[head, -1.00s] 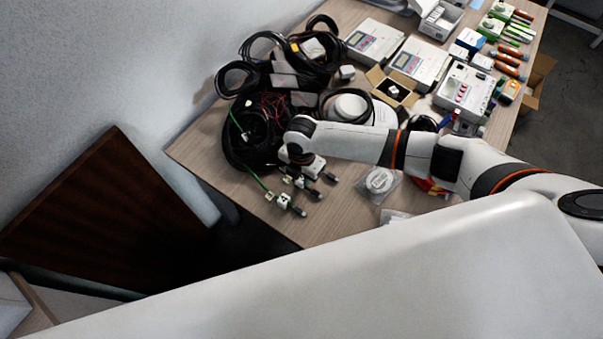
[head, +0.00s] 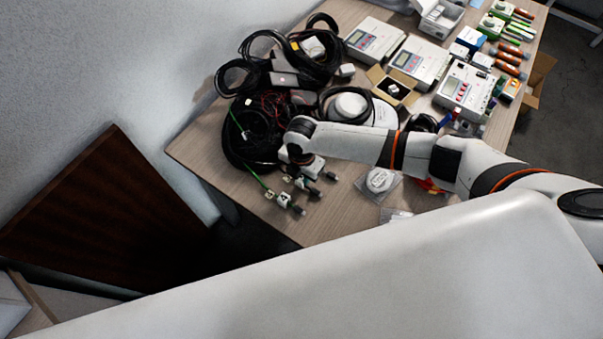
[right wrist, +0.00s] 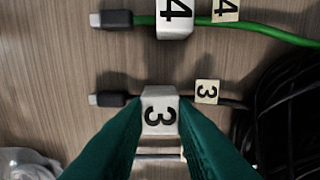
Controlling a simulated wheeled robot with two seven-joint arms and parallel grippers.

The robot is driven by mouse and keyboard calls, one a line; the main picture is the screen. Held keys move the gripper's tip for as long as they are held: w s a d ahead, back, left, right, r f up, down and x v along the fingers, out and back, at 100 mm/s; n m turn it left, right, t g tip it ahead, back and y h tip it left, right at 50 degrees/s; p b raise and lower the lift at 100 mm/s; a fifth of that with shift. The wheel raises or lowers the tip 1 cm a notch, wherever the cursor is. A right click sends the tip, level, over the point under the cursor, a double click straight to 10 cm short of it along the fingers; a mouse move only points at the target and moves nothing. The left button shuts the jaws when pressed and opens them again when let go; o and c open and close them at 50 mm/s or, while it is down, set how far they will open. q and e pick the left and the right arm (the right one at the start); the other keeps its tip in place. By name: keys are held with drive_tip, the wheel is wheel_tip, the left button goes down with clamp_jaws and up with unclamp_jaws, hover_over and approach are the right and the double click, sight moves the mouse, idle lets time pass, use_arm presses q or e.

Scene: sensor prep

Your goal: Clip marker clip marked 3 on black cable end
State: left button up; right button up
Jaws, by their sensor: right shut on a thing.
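The white marker clip marked 3 (right wrist: 159,112) is between the green fingertips of my right gripper (right wrist: 160,120) in the right wrist view. It lies across the line of the black cable end, whose dark connector (right wrist: 111,99) shows to its left. A small tag marked 3 (right wrist: 207,92) is on the cable to its right. The clip hides the cable beneath it, so I cannot tell whether it is seated. In the head view my right gripper (head: 301,157) is over the cable ends at the table's front left. My left gripper is not in view.
A clip marked 4 (right wrist: 174,18) sits on the green cable (right wrist: 262,32) alongside. Another cable lies on the other side, partly hidden by the fingers. Black coils (head: 250,138) crowd the left; a clear bag with a white disc (head: 379,180) lies to the right.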

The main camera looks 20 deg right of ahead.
sight(302, 178)
drive_tip(key=shift+f+b, duration=0.35)
drive_tip(key=shift+f, duration=0.25)
idle(0.3)
drive_tip(key=o, duration=1)
drive_tip(key=shift+r, duration=0.1)
wheel_tip(302, 178, up, 6)
drive_tip(key=p, duration=0.6)
drive_tip(key=shift+s+d, duration=0.1)
